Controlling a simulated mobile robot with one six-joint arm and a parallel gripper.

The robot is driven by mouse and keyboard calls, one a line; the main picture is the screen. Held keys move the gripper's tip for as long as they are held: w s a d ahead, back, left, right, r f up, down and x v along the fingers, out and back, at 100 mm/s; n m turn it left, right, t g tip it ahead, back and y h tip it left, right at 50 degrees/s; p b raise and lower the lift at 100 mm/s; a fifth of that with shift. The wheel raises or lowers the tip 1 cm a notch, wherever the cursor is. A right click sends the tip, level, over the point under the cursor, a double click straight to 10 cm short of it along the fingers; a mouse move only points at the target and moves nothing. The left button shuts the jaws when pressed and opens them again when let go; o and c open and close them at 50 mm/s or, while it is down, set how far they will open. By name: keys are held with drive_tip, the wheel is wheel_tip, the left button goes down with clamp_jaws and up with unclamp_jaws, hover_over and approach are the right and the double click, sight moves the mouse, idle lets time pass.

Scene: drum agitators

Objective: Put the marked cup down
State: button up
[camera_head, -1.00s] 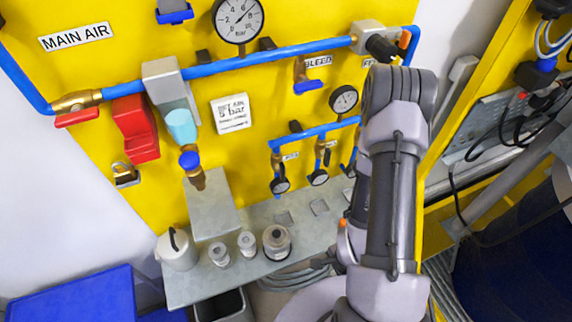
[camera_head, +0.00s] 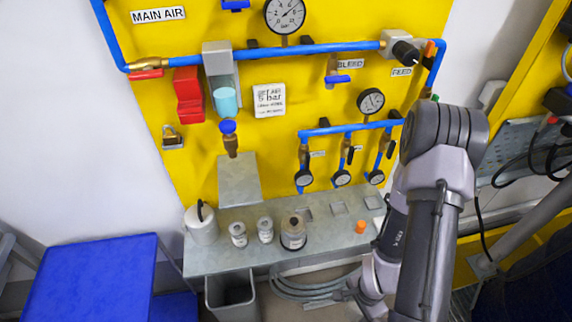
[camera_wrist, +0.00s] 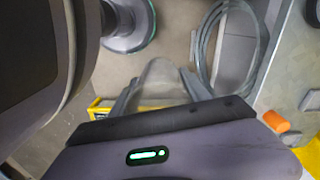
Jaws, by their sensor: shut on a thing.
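My gripper (camera_wrist: 158,92) shows in the wrist view with its fingers closed on a pale grey, cup-like thing (camera_wrist: 160,77). The held thing is over the floor, left of the shelf's edge in that view. It is blurred, and I cannot make out a mark on it. In the head view my gripper is low at the right, in front of the grey shelf (camera_head: 215,260); its fingertips and load are hard to make out there. Two small grey jars (camera_head: 238,234) (camera_head: 265,230) and a larger grey pot (camera_head: 293,233) stand upright on the shelf.
A white can (camera_head: 201,223) stands at the shelf's left end. An orange cylinder (camera_head: 361,227) stands near its right front; an orange piece also shows in the wrist view (camera_wrist: 275,121). A bin (camera_head: 231,296) and coiled hose (camera_head: 312,288) are below.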

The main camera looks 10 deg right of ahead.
drive_tip(key=w+a+f+n+b, duration=0.2)
drive_tip(key=w+n+b, duration=0.3)
drive_tip(key=w+b, duration=0.2)
drive_tip(key=w+a+f+n+b, duration=0.1)
drive_tip(key=w+a+n+b, duration=0.1)
drive_tip(key=w+n+b, duration=0.3)
drive_tip(key=w+a+r+n+b, duration=0.4)
drive_tip(key=w+a+n+b, duration=0.1)
drive_tip(key=a+b, duration=0.1)
drive_tip(key=shift+w+a+r+b, duration=0.15)
drive_tip(key=shift+w+a+b, duration=0.05)
drive_tip(key=shift+b, duration=0.45)
